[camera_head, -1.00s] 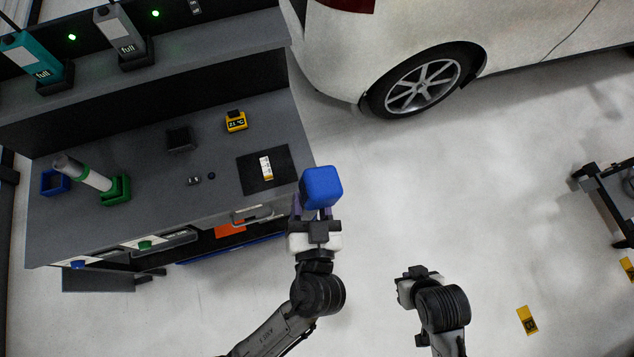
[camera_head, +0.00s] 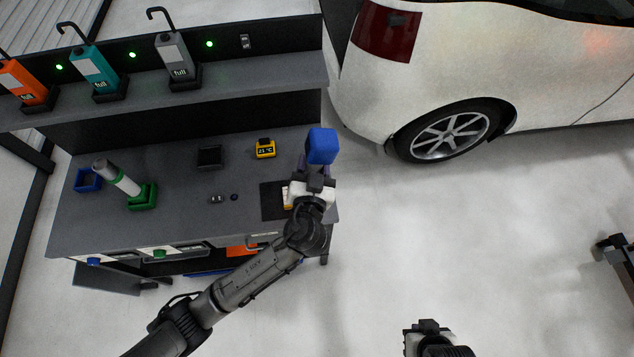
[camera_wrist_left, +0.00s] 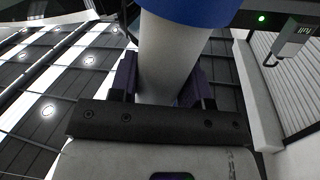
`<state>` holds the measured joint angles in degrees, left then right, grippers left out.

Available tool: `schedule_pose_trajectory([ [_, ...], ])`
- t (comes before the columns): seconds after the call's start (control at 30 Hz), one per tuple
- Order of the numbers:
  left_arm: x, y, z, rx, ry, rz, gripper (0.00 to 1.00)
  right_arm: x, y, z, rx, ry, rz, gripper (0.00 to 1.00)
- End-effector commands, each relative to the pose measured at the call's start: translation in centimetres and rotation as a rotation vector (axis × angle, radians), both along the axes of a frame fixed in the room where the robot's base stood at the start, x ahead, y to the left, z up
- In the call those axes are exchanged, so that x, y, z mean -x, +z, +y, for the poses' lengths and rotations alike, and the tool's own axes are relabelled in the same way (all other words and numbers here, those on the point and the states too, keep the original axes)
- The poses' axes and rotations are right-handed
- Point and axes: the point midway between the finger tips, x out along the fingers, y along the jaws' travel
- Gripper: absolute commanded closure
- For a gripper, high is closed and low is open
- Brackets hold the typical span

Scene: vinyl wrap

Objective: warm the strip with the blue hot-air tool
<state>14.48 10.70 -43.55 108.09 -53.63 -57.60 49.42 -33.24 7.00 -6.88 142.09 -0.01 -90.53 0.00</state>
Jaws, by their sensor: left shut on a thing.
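The blue hot-air tool (camera_head: 321,147) shows as a blue block at the end of my left gripper (camera_head: 317,170), above the bench's right end. In the left wrist view its pale cylindrical body (camera_wrist_left: 172,62) with a blue end stands between the purple fingers of my left gripper (camera_wrist_left: 160,88), which is shut on it. A small white-and-orange piece, apparently the strip (camera_head: 287,198), lies on a black mat (camera_head: 270,203); my left gripper partly covers both. My right gripper (camera_head: 427,328) is at the bottom edge, away from the bench; its fingers cannot be made out.
On the bench (camera_head: 180,222) are an empty-looking blue holder (camera_head: 87,180), a pale tool (camera_head: 122,180) in a green holder (camera_head: 143,198), a dark box (camera_head: 209,157) and a yellow display (camera_head: 265,149). A white car (camera_head: 440,60) is right; floor between is clear.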

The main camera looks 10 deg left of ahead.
Motion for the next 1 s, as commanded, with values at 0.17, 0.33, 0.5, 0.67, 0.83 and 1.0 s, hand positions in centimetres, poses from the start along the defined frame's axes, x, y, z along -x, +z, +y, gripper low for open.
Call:
schedule_pose_trajectory([
  [0.17,-2.7,-1.4,1.0,0.001,0.001,-0.002,1.00,0.0,-1.6,0.1,-0.005,-0.003,-0.002,1.00],
  [0.33,-4.3,-2.8,1.9,0.002,0.000,-0.004,1.00,0.0,-3.5,0.2,-0.007,-0.004,0.001,1.00],
  [0.5,-5.4,-3.6,2.6,0.002,-0.001,-0.005,1.00,0.0,-4.6,0.2,-0.007,-0.004,0.001,1.00],
  [0.67,-6.0,-4.2,2.9,0.002,-0.001,-0.004,1.00,0.0,-5.2,0.2,-0.007,-0.004,0.001,1.00],
  [0.83,-6.3,-4.3,3.1,0.002,-0.002,-0.004,1.00,0.0,-5.4,0.1,-0.002,-0.001,0.000,1.00],
  [1.0,-6.3,-4.2,3.1,0.002,-0.002,-0.004,1.00,0.0,-5.3,-0.1,0.003,0.002,0.000,1.00],
])
